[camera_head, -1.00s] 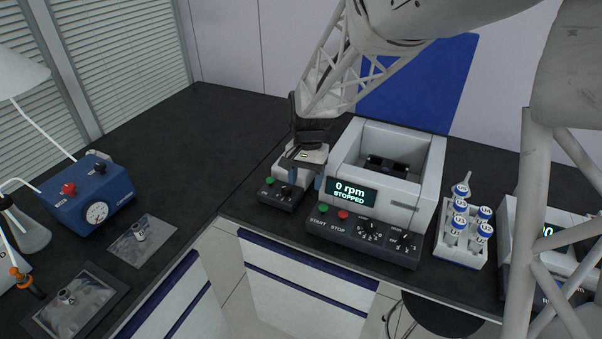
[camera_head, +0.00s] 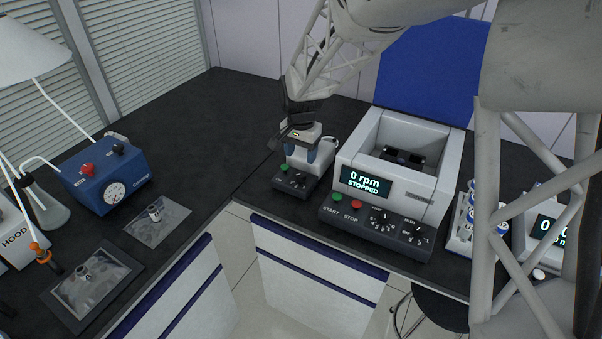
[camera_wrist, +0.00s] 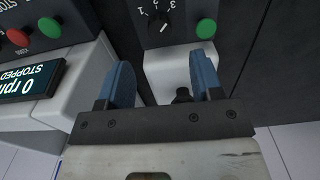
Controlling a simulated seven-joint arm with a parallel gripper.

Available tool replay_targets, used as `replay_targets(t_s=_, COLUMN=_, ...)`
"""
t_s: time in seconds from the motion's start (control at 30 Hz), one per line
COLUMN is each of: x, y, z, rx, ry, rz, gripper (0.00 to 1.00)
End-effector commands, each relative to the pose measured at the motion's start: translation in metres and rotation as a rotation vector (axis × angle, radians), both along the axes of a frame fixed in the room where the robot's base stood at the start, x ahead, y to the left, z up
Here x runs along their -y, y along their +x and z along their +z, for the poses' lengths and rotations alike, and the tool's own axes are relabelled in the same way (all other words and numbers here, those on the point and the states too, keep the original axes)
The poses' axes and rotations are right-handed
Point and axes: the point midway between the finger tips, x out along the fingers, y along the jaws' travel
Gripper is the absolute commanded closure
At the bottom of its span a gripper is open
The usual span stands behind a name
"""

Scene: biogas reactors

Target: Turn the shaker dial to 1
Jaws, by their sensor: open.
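The small shaker (camera_head: 316,178) stands left of a larger grey machine. Its front panel holds a black dial (camera_head: 299,179) and a green button (camera_head: 284,169). In the wrist view the dial (camera_wrist: 158,22) shows upside down at the top, with white numbers around it, beside the green button (camera_wrist: 206,28). I cannot tell for certain which number its pointer meets. My gripper (camera_head: 300,151) is open and empty above the shaker, blue fingertips pointing down. In the wrist view the fingers (camera_wrist: 163,80) are apart, with the dial beyond them and not between them.
The larger machine (camera_head: 436,160) with a "0 rpm STOPPED" screen stands close on the right, with start and stop buttons and two dials (camera_head: 379,218). A blue pump box (camera_head: 104,181) is at left. Black bench (camera_head: 190,130) is clear behind left. A tube rack is partly hidden by my arm.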

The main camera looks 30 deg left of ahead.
Motion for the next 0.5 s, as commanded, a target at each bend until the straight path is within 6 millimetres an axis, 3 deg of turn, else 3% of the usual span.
replay_targets(t_s=0.27, x=0.000, y=0.000, z=-0.014, rx=-0.002, ry=-0.002, rz=0.000, gripper=0.40)
replay_targets(t_s=0.5, x=0.000, y=0.000, z=-0.042, rx=-0.003, ry=-0.002, rz=0.000, gripper=0.40)
